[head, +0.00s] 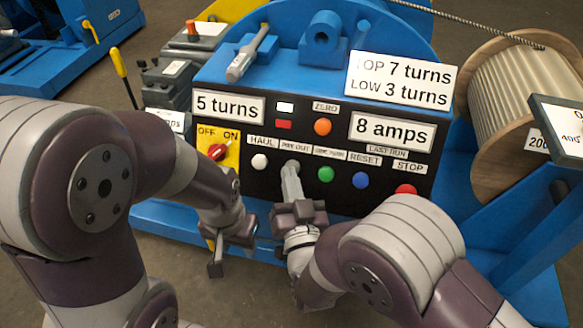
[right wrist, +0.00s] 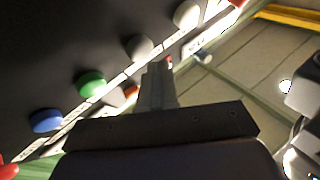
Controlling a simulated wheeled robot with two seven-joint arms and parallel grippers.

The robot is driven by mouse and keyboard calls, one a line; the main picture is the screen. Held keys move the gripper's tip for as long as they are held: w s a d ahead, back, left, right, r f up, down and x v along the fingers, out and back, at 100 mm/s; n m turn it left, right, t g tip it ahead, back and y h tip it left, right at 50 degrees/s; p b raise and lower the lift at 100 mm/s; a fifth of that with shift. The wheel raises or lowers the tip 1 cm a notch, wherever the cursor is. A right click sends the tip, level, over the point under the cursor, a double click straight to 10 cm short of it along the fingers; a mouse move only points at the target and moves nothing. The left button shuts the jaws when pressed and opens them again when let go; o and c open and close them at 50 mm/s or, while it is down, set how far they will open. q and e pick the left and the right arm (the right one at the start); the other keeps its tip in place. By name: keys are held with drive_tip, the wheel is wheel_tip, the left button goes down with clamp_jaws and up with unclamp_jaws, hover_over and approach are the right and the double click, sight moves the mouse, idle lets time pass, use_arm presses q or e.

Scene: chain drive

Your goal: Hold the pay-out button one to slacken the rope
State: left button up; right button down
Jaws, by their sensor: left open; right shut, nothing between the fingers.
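The black control panel (head: 330,190) has a row of buttons. The pay-out button is mostly hidden behind my right gripper in the head view; in the right wrist view it is the grey button (right wrist: 138,47) between the white and green ones. My right gripper (head: 290,170) is shut and empty, its fingertips at that button. In the right wrist view the fingertips (right wrist: 158,68) lie close to it; I cannot tell whether they touch. My left gripper (head: 217,262) is open, low in front of the panel's left side. The rope (head: 480,38) runs to a wooden drum (head: 525,85).
Beside the pay-out button are the white haul button (head: 260,161) and green button (head: 326,174). Blue reset (head: 361,180) and red stop (head: 405,190) are further right. A red switch (head: 218,152) sits on a yellow plate. Displays read 5 turns (head: 228,106) and 8 amps (head: 392,131).

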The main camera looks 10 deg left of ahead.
drive_tip(key=shift+w+f, duration=0.15)
drive_tip(key=shift+w, duration=0.2)
drive_tip(key=shift+w+f+b, duration=0.2)
drive_tip(key=shift+w+b, duration=0.2)
idle(0.7)
drive_tip(key=shift+s, duration=0.1)
idle(2.2)
drive_tip(key=shift+s+r+p, duration=0.4)
drive_tip(key=shift+s, duration=0.3)
drive_tip(key=s, duration=0.1)
drive_tip(key=s+r+p, duration=0.1)
drive_tip(key=s, duration=0.1)
drive_tip(key=s+r+p, duration=0.1)
drive_tip(key=shift+s+r, duration=0.1)
drive_tip(key=shift+s, duration=0.15)
idle(0.3)
